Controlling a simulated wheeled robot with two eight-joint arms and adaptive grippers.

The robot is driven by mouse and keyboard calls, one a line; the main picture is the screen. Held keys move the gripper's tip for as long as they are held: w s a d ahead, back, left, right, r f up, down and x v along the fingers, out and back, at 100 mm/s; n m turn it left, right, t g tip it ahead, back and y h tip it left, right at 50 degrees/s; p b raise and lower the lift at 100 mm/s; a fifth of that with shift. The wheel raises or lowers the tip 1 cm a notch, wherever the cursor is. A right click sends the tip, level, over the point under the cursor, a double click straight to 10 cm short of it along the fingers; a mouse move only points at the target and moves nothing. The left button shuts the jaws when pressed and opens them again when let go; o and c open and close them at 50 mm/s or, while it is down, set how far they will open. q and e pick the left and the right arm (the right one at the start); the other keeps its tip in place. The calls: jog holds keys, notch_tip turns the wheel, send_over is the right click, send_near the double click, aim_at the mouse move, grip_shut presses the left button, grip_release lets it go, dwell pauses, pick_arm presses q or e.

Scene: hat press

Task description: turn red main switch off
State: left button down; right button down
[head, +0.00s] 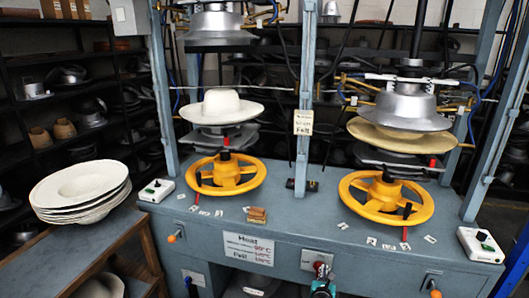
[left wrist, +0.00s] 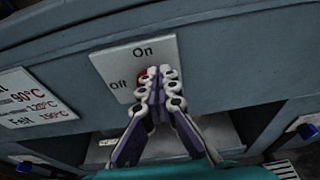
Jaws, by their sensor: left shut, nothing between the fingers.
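The red main switch (left wrist: 141,76) sits on a white plate (left wrist: 112,68) on the front of the grey-blue press, marked "On" at the top and "Off" at the left. In the head view the red switch (head: 319,267) shows low on the panel, right of the heat sign. My left gripper (left wrist: 158,76) is shut and empty, its fingertips in front of the switch and covering much of it. Whether they touch it and which way the switch points cannot be told. In the head view my left gripper (head: 321,281) is at the bottom edge. My right gripper is not in view.
The heat sign (head: 248,248) is left of the switch. Two yellow handwheels (head: 255,172) (head: 424,205) stand above on the press top. An orange-handled lever (head: 434,291) sticks out at the right. White hats (head: 80,187) are stacked at the left.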

aim_at(314, 267)
pick_arm(q)
jog(key=shift+w+d, duration=0.1)
jog(key=shift+w, duration=0.35)
jog(key=shift+f, duration=0.2)
dwell(0.4)
jog(key=shift+a, duration=0.3)
jog(key=shift+w+a+r, duration=0.1)
jog(key=shift+w+a, duration=0.05)
jog(key=shift+a, duration=0.3)
jog(key=shift+w+a+r, duration=0.1)
jog(key=shift+w+a, duration=0.05)
jog(key=shift+a, duration=0.25)
jog(key=shift+w+a, duration=0.1)
jog(key=shift+a, duration=0.25)
jog(key=shift+w+a+f, duration=0.1)
jog(key=shift+a+f, duration=0.05)
jog(key=shift+a, duration=0.3)
